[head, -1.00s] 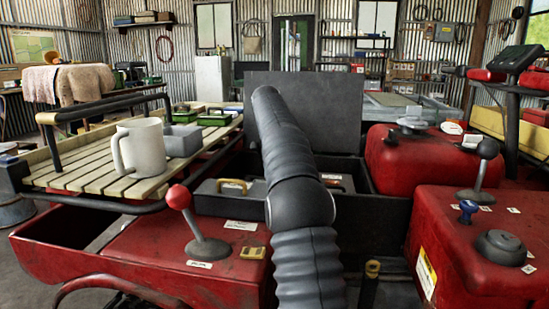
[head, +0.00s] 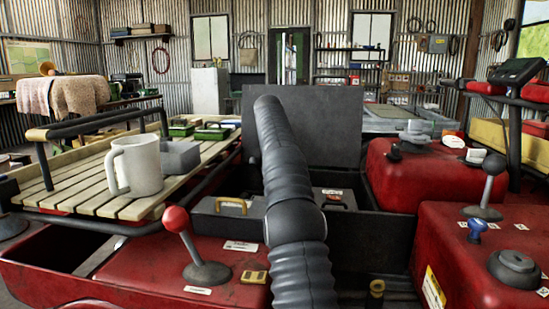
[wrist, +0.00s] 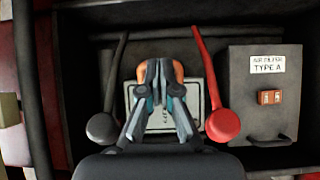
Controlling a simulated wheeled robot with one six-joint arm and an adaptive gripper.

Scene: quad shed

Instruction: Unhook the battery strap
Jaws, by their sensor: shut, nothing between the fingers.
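My gripper (wrist: 160,78) is shut in the middle of the wrist view, its fingertips together. An orange-brown curved piece (wrist: 178,70) shows behind and beside the fingertips; I cannot tell whether it is part of the battery strap. Below it lies a white-edged label plate (wrist: 135,97), partly covered by the fingers. A black cable-like lever with a round end (wrist: 102,128) lies to the left, and a red one (wrist: 222,125) to the right. No strap can be made out clearly. In the head view my arm hides the gripper.
A grey box marked "AIR FILTER TYPE A" (wrist: 265,100) stands right of the red piece. The dark open bin (head: 385,240) has its lid (head: 335,125) raised. A mug (head: 140,165) stands on the slatted rack (head: 85,185). Levers with red (head: 176,219) and grey (head: 494,164) knobs flank the bin.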

